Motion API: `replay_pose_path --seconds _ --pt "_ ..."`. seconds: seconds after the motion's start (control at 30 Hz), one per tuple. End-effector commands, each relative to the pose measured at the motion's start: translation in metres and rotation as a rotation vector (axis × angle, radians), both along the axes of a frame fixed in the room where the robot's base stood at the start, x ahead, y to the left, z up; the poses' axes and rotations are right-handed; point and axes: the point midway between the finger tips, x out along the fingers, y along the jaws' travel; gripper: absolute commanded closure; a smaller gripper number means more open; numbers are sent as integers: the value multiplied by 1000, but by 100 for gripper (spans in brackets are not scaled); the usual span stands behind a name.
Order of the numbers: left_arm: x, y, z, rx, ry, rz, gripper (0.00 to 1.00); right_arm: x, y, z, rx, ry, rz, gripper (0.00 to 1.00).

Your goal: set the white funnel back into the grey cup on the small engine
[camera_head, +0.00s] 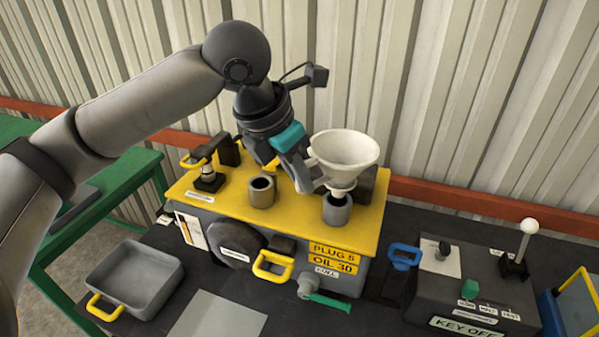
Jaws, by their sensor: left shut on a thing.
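The white funnel (345,150) is upright above the right-hand grey cup (337,210) on the yellow top of the small engine (290,222). Its spout is at the cup's mouth; I cannot tell how deep the spout sits. My left gripper (312,178) comes in from the left and is shut on the funnel, at its left side. A second grey cup (262,191) stands to the left on the same top, open and empty-looking. My right gripper is not in view.
A grey tray with a yellow handle (137,279) lies at the left. A control box (470,290) with a white-knobbed lever (523,245) stands at the right. A green-handled valve (325,298) sticks out of the engine's front. A corrugated wall closes the back.

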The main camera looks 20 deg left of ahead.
Motion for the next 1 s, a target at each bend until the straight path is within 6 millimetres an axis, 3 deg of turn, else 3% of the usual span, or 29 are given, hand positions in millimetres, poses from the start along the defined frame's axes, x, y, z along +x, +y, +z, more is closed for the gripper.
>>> replay_pose_path --seconds 1.0 --pt "0 0 -32 -1 0 0 100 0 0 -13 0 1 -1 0"
